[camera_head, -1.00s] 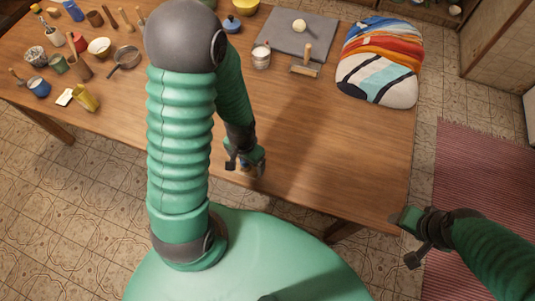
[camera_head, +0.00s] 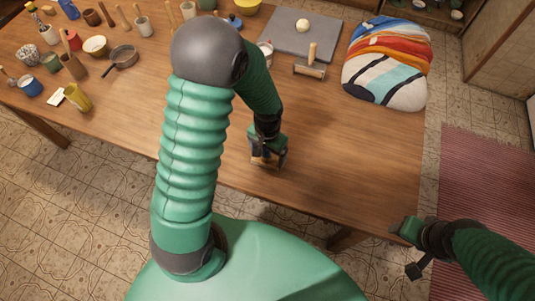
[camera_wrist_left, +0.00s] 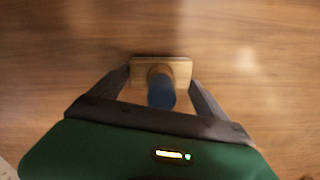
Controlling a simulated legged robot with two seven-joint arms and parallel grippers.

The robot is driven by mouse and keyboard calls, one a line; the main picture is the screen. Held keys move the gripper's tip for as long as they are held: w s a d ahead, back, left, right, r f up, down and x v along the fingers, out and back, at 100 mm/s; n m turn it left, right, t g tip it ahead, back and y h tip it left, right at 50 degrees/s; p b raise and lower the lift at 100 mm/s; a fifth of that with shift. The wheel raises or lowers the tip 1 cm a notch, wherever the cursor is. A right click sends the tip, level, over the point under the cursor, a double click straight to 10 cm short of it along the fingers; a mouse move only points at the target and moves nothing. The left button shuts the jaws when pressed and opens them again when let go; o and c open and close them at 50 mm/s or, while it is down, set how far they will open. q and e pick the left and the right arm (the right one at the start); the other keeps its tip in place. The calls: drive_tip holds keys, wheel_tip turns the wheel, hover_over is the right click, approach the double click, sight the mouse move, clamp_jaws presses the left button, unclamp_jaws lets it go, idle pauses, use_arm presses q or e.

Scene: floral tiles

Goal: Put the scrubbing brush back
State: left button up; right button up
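The scrubbing brush, a pale wooden block with a round blue handle (camera_wrist_left: 161,92), sits between the fingers of my left gripper (camera_wrist_left: 160,88) in the left wrist view. The fingers close in on both sides of it. In the head view, my left gripper (camera_head: 268,153) holds the brush (camera_head: 265,162) over the front part of the wooden table. The brush's underside is hidden, and I cannot tell how far it is above the table. My right gripper (camera_head: 408,238) is off the table's right front corner; its finger opening is not clear.
Cups, bowls and tools, including a yellow cup (camera_head: 77,97) and a pan (camera_head: 121,57), crowd the table's left side. A grey board (camera_head: 290,35), a wooden-handled tool (camera_head: 310,70) and a striped cushion (camera_head: 388,62) stand behind. The table's right front is clear.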

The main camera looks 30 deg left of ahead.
use_arm(q)
drive_tip(key=shift+o, duration=1.4)
drive_tip(key=shift+d+r, duration=0.1)
drive_tip(key=shift+d, duration=0.05)
drive_tip(key=shift+d+r, duration=0.1)
drive_tip(key=shift+r, duration=0.25)
wheel_tip(320, 180, up, 11)
drive_tip(key=shift+f+p, duration=0.15)
drive_tip(key=shift+p, duration=0.7)
drive_tip(key=s+d+r+t, duration=0.1)
drive_tip(key=s+d+t, duration=0.1)
drive_tip(key=s+d, duration=0.2)
drive_tip(key=shift+s+d+r+t, duration=0.2)
drive_tip(key=shift+s+d+t, duration=0.1)
drive_tip(key=shift+s, duration=0.4)
